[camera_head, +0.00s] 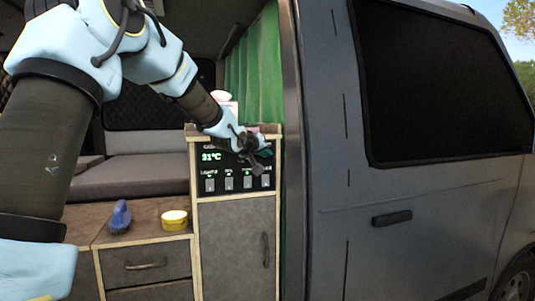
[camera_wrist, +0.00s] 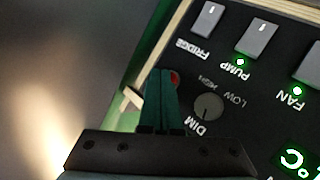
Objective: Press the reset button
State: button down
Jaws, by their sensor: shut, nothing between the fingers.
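The control panel (camera_head: 217,172) is black, on the cabinet's front. In the wrist view, a small red round part, which looks like the reset button (camera_wrist: 176,77), shows at the right edge of my fingertips. The fingers hide most of it, and no label for it is readable. My gripper (camera_wrist: 163,72) is shut and empty, its teal fingers together over the panel near its edge. I cannot tell whether the tips touch the red part. In the head view, my gripper (camera_head: 266,153) is at the panel's upper right and covers that part.
A grey dial (camera_wrist: 208,107) marked DIM is just right of the fingers. The FRIDGE switch (camera_wrist: 207,18), PUMP switch (camera_wrist: 256,38) and green temperature display (camera_head: 211,156) are on the panel. A blue-handled brush (camera_head: 120,216) and yellow tub (camera_head: 174,220) stand on the lower counter.

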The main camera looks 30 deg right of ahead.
jog(key=shift+s+a+b, duration=0.15)
jog(key=shift+s+b, duration=0.35)
jog(key=shift+s, duration=0.4)
jog(key=s+b, duration=0.2)
jog(key=s, duration=0.1)
jog(key=s+b, duration=0.1)
jog(key=s, duration=0.1)
jog(key=shift+a, duration=0.25)
